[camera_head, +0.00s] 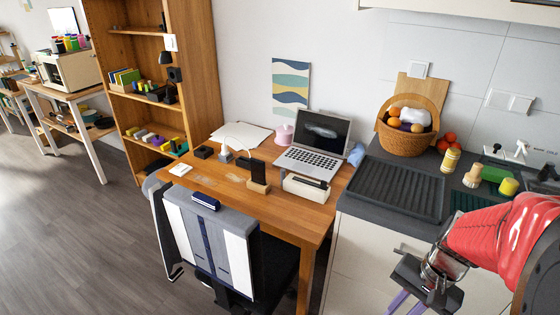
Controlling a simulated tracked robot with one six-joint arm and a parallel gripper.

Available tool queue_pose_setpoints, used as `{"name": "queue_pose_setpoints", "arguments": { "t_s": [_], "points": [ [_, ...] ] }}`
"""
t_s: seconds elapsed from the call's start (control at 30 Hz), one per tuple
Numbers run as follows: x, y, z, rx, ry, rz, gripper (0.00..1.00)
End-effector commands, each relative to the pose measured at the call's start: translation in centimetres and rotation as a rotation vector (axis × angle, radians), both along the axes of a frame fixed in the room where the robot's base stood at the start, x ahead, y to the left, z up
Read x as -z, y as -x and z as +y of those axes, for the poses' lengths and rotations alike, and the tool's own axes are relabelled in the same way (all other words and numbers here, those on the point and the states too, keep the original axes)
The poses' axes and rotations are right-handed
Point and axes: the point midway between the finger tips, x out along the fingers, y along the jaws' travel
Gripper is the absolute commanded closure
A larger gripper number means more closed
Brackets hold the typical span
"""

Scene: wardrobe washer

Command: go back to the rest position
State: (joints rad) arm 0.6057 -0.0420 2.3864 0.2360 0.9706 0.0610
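My gripper (402,302) is at the lower right, at the end of my red arm, in front of the pale cabinet below the counter. Its purple fingers point down and run out of the bottom of the picture. Two purple finger parts show side by side with a gap between them; their tips are cut off. I see nothing held in the part that shows.
A wooden desk (278,214) with a laptop (314,143) stands at the middle, a chair (212,232) before it. The dark counter (361,183) holds a basket (406,135), a black tray (398,191) and bottles. A bookshelf (204,62) stands behind. The floor (70,235) at left is clear.

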Motion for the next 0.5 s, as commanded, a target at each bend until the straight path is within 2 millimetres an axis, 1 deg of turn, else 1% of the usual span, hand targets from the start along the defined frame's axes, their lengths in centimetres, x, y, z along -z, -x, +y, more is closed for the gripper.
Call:
{"name": "queue_pose_setpoints", "arguments": {
  "t_s": [0.03,0.2,0.5],
  "points": [
    [-0.8,-0.2,0.3,-0.049,0.033,-0.024,0.82],
    [-3.1,-0.5,1.3,-0.199,0.137,-0.096,0.82],
    [-7.3,-1.0,3.8,-0.415,0.294,-0.233,0.82]
  ]
}}
